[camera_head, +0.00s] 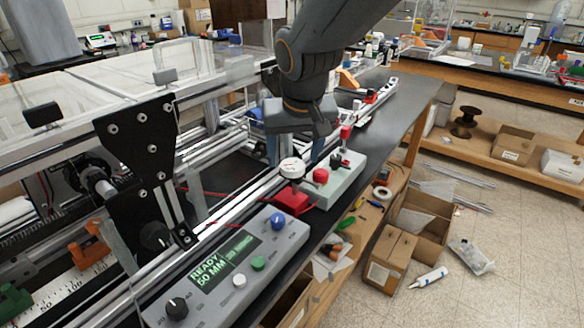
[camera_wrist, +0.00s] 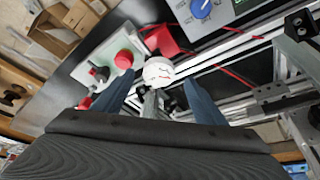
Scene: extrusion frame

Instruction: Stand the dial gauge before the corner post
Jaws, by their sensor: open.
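The dial gauge (camera_head: 292,168) has a round white face and stands by the front rail, at the centre of the head view. In the wrist view the gauge (camera_wrist: 158,72) shows its face and a grey stem below it. My gripper (camera_head: 289,155) is open, pointing down just behind the gauge. In the wrist view its two blue fingers (camera_wrist: 156,88) lie on either side of the stem, with gaps visible. A bolted black plate (camera_head: 142,150) stands at the frame corner on the left. I cannot tell which upright is the corner post.
A red block (camera_head: 290,200) sits close to the gauge. A pale box with a red button (camera_head: 321,176) stands right of it. A grey control panel (camera_head: 232,268) fills the front. Red cables run along the rails. The dark bench top is clear farther back right.

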